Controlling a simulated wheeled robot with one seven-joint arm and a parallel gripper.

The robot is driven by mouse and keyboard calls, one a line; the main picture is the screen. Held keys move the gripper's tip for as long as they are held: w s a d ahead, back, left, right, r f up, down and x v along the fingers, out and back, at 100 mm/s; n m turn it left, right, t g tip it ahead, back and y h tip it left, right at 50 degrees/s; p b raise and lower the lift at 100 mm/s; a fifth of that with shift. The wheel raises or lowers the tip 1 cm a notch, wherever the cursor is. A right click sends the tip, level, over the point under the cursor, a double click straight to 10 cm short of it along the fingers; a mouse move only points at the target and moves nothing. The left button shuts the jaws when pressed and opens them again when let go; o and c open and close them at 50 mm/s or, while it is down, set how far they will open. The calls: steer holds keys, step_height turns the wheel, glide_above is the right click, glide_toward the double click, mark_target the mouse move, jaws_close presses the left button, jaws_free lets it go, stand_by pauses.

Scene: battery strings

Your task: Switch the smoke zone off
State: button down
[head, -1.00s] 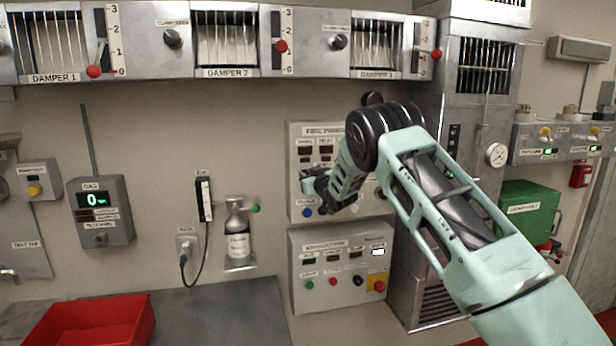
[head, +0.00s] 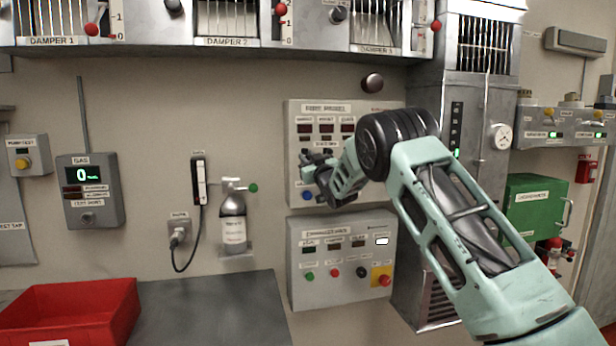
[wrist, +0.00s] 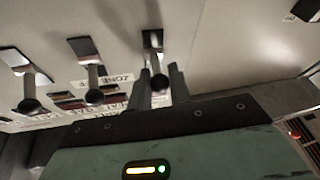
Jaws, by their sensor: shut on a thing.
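The fire panel (head: 296,108) is a grey wall box with dark displays and a blue button at its lower left. My gripper (head: 318,170) is at the panel's left part and hides some of its controls, as does my arm. In the wrist view the panel face (wrist: 120,25) appears upside down, with three black-knobbed levers. My gripper (wrist: 161,80) is shut on the rightmost lever (wrist: 158,82), with its knob between the fingers. The middle lever (wrist: 94,78) and the left lever (wrist: 30,90) are free. A label reading ZONE is partly legible; I cannot read which zone the held lever serves.
Below is another control panel (head: 340,290) with several coloured buttons. A gas bottle (head: 232,225) hangs to the left, above the grey bench (head: 210,310) with a red tray (head: 70,305). A metal cabinet (head: 480,90) stands close on the right.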

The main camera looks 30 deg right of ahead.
step_height(320, 180, down, 3)
steer(key=n+t+b, duration=0.1)
steer(key=t+b, duration=0.1)
steer(key=b, duration=0.6)
steer(key=n+t+y+b, duration=0.1)
steer(key=t+b, duration=0.2)
steer(key=b, duration=0.5)
steer(key=shift+w+n+y+b, duration=0.15)
steer(key=shift+n+y+b, duration=0.15)
steer(key=shift+b, duration=0.05)
steer(key=shift+t+b, duration=0.45)
steer(key=shift+t, duration=0.05)
steer(key=c, duration=1.3)
jaws_free()
steer(key=shift+r, duration=0.1)
steer(key=shift+c, duration=0.2)
steer(key=b+v, duration=0.5)
steer(key=v, duration=1.2)
steer(key=shift+d+f, duration=0.2)
steer(key=shift+f, duration=0.05)
